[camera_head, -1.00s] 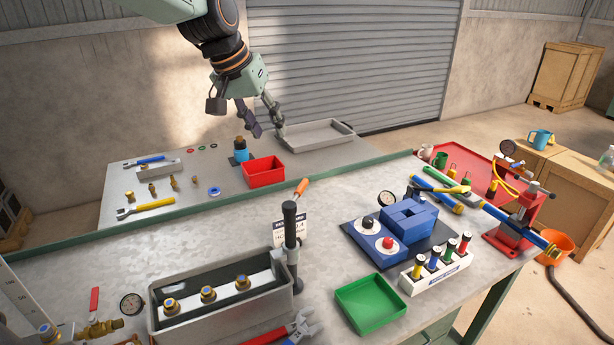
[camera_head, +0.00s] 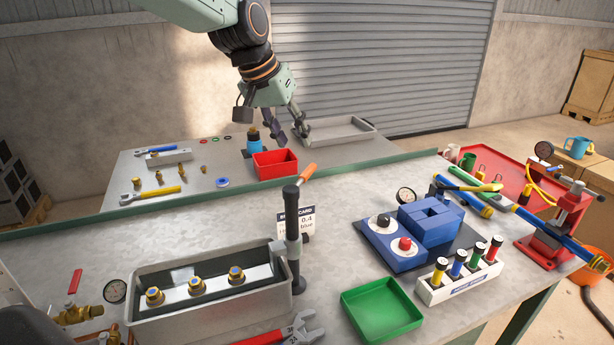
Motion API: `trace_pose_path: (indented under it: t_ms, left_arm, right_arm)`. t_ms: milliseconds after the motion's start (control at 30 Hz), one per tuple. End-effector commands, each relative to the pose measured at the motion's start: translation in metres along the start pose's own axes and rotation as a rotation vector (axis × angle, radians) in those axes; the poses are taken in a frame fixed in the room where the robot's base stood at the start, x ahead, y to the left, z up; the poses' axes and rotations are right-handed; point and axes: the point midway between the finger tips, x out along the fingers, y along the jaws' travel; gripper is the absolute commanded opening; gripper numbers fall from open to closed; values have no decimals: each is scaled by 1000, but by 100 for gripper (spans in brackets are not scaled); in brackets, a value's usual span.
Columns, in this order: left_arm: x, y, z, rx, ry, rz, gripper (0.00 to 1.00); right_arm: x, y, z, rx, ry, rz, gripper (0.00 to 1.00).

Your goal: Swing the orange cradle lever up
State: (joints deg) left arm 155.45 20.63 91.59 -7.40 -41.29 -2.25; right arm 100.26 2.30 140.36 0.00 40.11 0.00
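The orange lever grip (camera_head: 308,170) sits on a short grey rod that slants up to the right from beside the upright black post (camera_head: 292,225) at the tank's right end. The rod's lower end is partly hidden by the post. The long grey tank (camera_head: 210,310) stands at the front left, with brass fittings (camera_head: 195,285) in a row inside it. My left gripper (camera_head: 290,138) hangs from the top of the picture, fingers apart and empty. In the picture it is above the orange grip, over the far bench, apart from the lever. My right gripper is not seen.
A red bin (camera_head: 276,172) lies just below my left gripper in the picture, beside a blue bottle (camera_head: 254,143). A label card (camera_head: 306,222) stands behind the post.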

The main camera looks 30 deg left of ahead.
Motion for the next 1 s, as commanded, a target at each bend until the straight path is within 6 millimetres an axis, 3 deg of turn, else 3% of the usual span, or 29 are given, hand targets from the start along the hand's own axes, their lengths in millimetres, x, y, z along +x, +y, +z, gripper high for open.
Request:
trace_pose_path:
  t_ms: [67,267,700,1000]
  left_arm:
    - [7,-2,3,0,1,0,39]
    - [16,-2,2,-1,-1,-1,39]
    - [78,0,0,-1,-1,-1,39]
    - [87,0,0,1,1,-1,39]
  right_arm:
    - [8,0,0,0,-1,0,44]
    - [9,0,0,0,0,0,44]
    - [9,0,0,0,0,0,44]
    - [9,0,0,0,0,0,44]
